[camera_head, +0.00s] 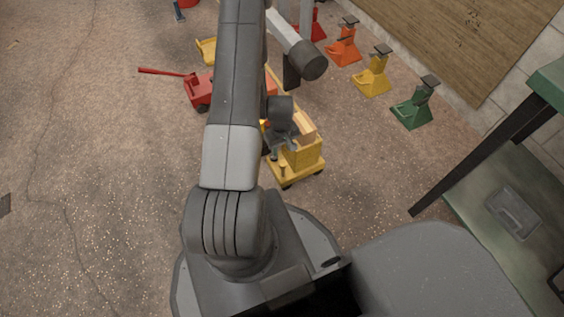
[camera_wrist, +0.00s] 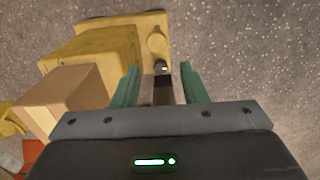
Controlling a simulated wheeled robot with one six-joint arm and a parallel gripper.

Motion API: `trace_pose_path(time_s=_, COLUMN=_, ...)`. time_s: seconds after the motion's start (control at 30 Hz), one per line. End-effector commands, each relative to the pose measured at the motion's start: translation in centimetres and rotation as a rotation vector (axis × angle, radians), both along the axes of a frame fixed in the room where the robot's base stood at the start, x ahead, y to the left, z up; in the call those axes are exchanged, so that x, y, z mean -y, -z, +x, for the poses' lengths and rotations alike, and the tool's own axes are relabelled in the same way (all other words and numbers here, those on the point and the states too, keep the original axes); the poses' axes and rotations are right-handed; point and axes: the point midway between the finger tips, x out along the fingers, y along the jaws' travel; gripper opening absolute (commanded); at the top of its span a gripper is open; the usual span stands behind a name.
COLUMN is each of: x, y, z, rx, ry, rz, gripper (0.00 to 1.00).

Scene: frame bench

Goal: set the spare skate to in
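A yellow skate (camera_head: 310,175) with a raised yellow block stands on the floor in front of my base; I take it to be the spare skate. In the wrist view its deck (camera_wrist: 120,27) and block (camera_wrist: 95,55) fill the upper left, with a small round yellow post (camera_wrist: 157,40) on the deck. My gripper (camera_wrist: 160,72) is over the deck beside the block, its green fingers apart. Between them show a small grey round tip (camera_wrist: 160,66) and a dark and pale strip, with visible gaps to both fingers. Whether they touch anything lower is hidden. In the head view my arm covers much of the skate.
A tan block (camera_wrist: 62,98) sits against the yellow block. A red jack (camera_head: 199,90) with a long handle is at left. Orange (camera_head: 343,50), yellow (camera_head: 371,80) and green (camera_head: 412,112) stands line the back right. A green bench (camera_head: 490,195) is at right.

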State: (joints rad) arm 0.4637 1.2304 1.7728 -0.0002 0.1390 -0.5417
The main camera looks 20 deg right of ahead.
Motion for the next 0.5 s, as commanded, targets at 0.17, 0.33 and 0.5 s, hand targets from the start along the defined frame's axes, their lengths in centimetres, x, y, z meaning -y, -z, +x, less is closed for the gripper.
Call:
trace_pose_path(time_s=0.17, x=-0.1, y=4.5, z=-0.1, rx=-0.003, ry=-0.001, rz=0.001, gripper=0.39)
trace_pose_path(time_s=0.33, x=-0.1, y=7.6, z=0.0, rx=-0.001, ry=0.0, rz=0.001, gripper=0.39)
trace_pose_path(time_s=0.5, x=0.0, y=9.5, z=0.0, rx=-0.001, ry=0.0, rz=0.0, gripper=0.39)
